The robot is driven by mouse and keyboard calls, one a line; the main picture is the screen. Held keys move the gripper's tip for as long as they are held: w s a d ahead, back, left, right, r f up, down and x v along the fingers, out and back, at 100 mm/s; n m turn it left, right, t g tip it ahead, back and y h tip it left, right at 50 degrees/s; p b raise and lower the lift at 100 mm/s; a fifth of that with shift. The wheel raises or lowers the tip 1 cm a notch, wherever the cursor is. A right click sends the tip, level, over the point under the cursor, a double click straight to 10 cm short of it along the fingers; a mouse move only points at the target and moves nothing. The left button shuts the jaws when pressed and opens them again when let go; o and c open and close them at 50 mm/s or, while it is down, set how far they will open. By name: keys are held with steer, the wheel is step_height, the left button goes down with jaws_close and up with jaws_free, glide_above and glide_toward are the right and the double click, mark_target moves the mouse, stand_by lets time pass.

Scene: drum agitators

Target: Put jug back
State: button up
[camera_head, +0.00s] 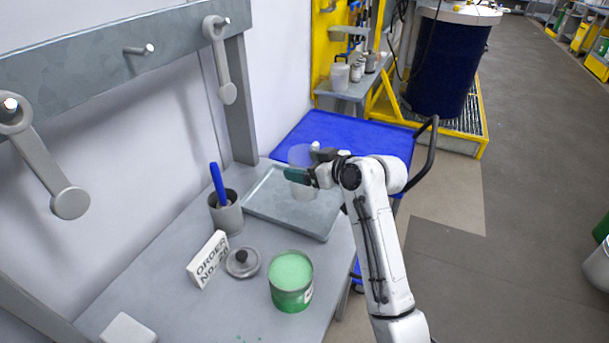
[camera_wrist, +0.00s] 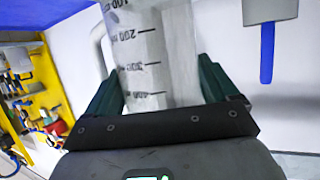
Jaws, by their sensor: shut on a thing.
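The jug (camera_wrist: 155,55) is a clear, see-through vessel with black measuring marks, and it fills the middle of the wrist view. My gripper (camera_wrist: 155,95) is shut on the jug, with a green finger on each side of it. In the head view the jug (camera_head: 301,155) is faint and partly hidden by my gripper (camera_head: 300,175). There it appears over the grey metal tray (camera_head: 290,215) on the bench. I cannot tell from these views whether the jug touches the tray.
A green paint tin (camera_head: 291,282), a lid (camera_head: 242,262), an order sign (camera_head: 208,259) and a grey cup (camera_head: 227,212) with a blue-handled tool stand on the bench. A blue cart top (camera_head: 340,135) lies behind the tray. Paddles hang on the rack at left.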

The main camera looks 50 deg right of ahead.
steer(key=shift+w+d+f, duration=0.3)
steer(key=shift+w+f, duration=0.45)
steer(key=shift+f, duration=0.15)
steer(key=shift+f+p, duration=0.55)
steer(key=shift+f, duration=1)
steer(key=shift+f, duration=0.1)
steer(key=shift+f, duration=0.15)
steer(key=o, duration=0.9)
steer(key=shift+r, duration=0.2)
steer(key=shift+s+r, duration=0.1)
steer(key=shift+s, duration=0.05)
steer(key=b+v, duration=0.1)
steer(key=v, duration=1)
steer(key=shift+s+r+b, duration=0.2)
steer(key=shift+s+b, duration=0.1)
steer(key=shift+s, duration=0.05)
